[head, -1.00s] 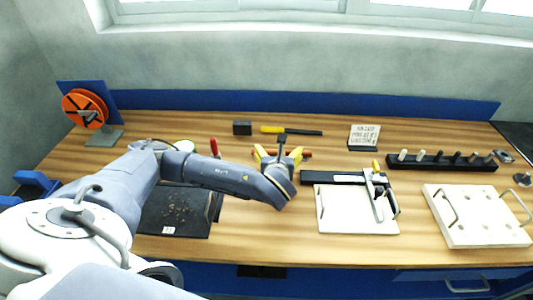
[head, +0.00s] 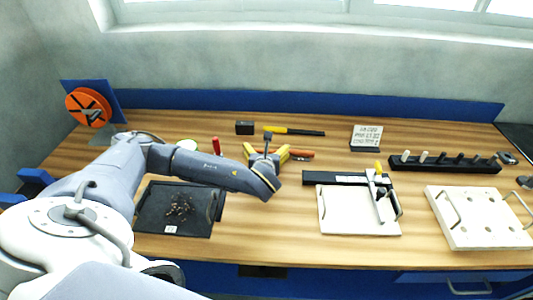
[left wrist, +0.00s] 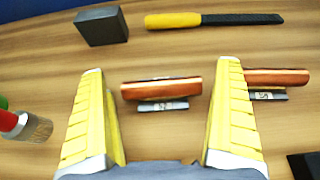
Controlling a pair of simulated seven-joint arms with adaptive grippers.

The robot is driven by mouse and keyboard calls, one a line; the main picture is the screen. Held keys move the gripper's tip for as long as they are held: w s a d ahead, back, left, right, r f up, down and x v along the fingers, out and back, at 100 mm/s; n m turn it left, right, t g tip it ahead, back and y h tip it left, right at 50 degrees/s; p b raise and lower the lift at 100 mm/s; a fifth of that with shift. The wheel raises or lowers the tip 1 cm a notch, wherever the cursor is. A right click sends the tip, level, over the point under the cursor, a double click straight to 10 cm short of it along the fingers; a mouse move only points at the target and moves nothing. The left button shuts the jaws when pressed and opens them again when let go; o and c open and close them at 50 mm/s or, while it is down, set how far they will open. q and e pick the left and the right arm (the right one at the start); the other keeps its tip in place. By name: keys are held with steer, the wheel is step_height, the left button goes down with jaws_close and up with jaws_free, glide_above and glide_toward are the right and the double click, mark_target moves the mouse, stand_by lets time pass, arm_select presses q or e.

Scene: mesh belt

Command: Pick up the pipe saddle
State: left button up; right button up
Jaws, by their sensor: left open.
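My left gripper (head: 268,152) is open over the back middle of the table. In the left wrist view its yellow fingers (left wrist: 161,68) stand on either side of a red-brown curved piece (left wrist: 160,88) with a small grey numbered tag in front of it. The piece lies between the fingers, with a gap on both sides. A second such piece (left wrist: 278,77) with a tag lies just right of the right finger and is partly hidden by it. It shows in the head view (head: 301,155). I cannot tell for certain which is the pipe saddle.
A dark block (head: 244,128) and a yellow-handled black tool (head: 296,131) lie behind the gripper. A red-handled brush (left wrist: 27,124) is at its left. A dark tray (head: 150,212) is front left; a clamp on a white board (head: 340,222) is right.

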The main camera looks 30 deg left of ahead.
arm_select(q)
steer(key=c, duration=1.3)
steer(key=shift+r, duration=0.1)
